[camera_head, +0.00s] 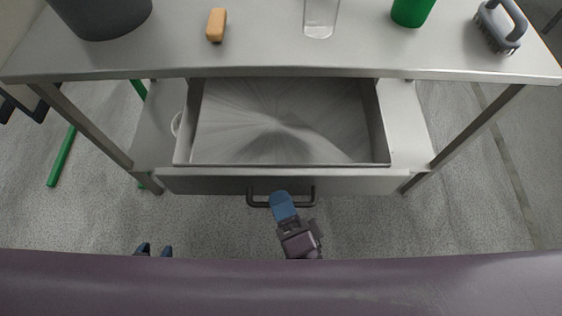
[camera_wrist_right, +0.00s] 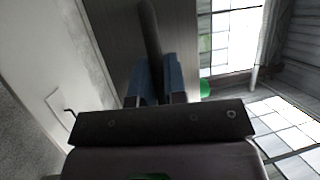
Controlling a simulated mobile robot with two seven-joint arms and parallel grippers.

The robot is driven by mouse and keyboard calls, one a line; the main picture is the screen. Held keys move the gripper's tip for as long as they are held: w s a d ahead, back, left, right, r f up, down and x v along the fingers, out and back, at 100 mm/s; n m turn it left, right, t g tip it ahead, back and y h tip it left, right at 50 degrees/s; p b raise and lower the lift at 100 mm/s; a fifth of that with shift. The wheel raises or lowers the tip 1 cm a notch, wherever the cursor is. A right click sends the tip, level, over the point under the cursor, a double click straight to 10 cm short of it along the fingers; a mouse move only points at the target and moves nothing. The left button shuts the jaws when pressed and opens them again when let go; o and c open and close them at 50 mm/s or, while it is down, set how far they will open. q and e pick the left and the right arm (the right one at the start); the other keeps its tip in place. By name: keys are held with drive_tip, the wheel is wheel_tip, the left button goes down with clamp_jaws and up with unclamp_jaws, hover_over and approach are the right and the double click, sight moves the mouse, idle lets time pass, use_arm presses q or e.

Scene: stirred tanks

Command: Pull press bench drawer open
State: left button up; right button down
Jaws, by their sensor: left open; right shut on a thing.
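The press bench drawer (camera_head: 285,181) is a grey metal drawer under the bench top, pulled out toward me with its empty inside showing. A dark bar handle (camera_head: 257,201) is on its front. My right gripper (camera_head: 282,200), with blue fingers, is shut on the handle; the right wrist view shows the dark handle bar (camera_wrist_right: 150,40) between the blue fingers (camera_wrist_right: 154,80). My left gripper (camera_head: 154,250) shows only its two blue-grey fingertips, apart and empty, at the lower left, away from the drawer. The rest of it is hidden behind a purple-grey part of mine.
On the bench top (camera_head: 270,50) are a dark bucket (camera_head: 100,15), an orange block (camera_head: 216,25), a clear glass container (camera_head: 320,18), a green cup (camera_head: 411,10) and a grey brush (camera_head: 500,25). A green pole (camera_head: 62,155) is at left. Floor before the drawer is clear.

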drive_tip(key=s, duration=0.5)
drive_tip(key=shift+s, duration=0.35)
drive_tip(key=c, duration=1.4)
unclamp_jaws()
drive_tip(key=shift+c, duration=0.2)
drive_tip(key=v, duration=0.7)
drive_tip(key=shift+s+p, duration=0.25)
drive_tip(key=shift+p, duration=0.05)
